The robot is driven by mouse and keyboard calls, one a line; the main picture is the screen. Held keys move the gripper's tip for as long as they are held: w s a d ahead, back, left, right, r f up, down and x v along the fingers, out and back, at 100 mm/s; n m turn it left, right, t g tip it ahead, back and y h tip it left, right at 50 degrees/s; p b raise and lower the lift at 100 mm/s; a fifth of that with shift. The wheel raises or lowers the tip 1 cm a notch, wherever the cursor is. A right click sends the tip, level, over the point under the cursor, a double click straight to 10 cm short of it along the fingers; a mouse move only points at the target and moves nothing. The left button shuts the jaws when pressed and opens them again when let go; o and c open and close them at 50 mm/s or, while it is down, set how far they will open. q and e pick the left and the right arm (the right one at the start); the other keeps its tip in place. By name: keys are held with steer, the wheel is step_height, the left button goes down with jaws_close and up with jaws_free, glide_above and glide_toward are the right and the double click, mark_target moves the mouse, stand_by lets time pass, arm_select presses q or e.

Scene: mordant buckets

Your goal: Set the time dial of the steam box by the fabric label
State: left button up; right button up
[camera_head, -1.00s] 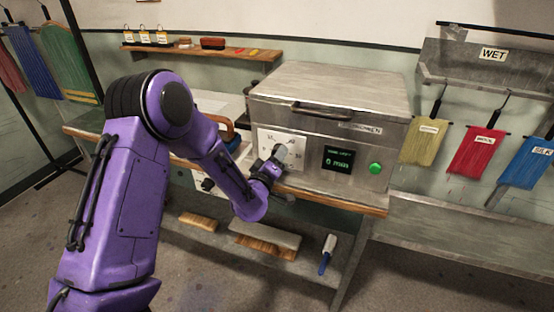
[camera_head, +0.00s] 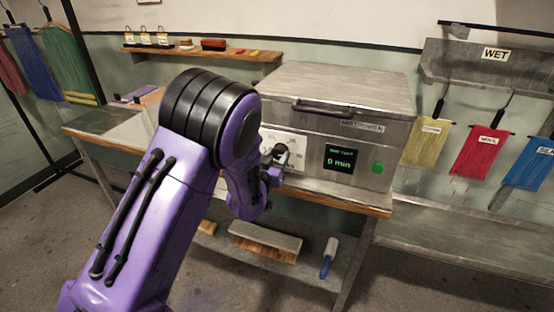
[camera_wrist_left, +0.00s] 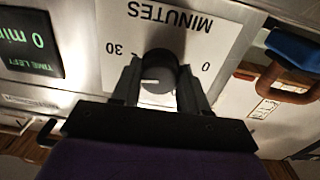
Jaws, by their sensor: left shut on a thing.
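The steam box (camera_head: 335,88) is a grey metal cabinet on the bench. Its white dial plate (camera_head: 297,150) is marked MINUTES, with 0 and 30 readable upside down in the left wrist view (camera_wrist_left: 215,40). My left gripper (camera_head: 276,157) is shut on the dark round time dial (camera_wrist_left: 158,72), a finger on each side. A pale mark shows on the dial; the value it points at is unclear. The display (camera_head: 339,159) reads 0 min. Hanging fabrics carry labels: yellow (camera_head: 427,142), unreadable; red (camera_head: 478,155), WOOL; blue (camera_head: 530,163), SILK. My right gripper is out of view.
A green button (camera_head: 377,168) sits right of the display. The bench's wooden edge (camera_head: 340,204) runs below the box. A lower shelf holds a brush (camera_head: 265,240) and a blue-handled tool (camera_head: 328,258). A WET rack (camera_head: 490,72) stands at right.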

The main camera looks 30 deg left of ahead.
arm_select(q)
steer(key=m+b, duration=0.1)
steer(key=m, duration=0.3)
steer(key=shift+s+f+m, duration=0.1)
steer(key=shift+f+m, duration=0.05)
steer(key=shift+m, duration=0.15)
stand_by(0.5)
steer(key=o, duration=1.1)
steer(key=shift+c, duration=0.2)
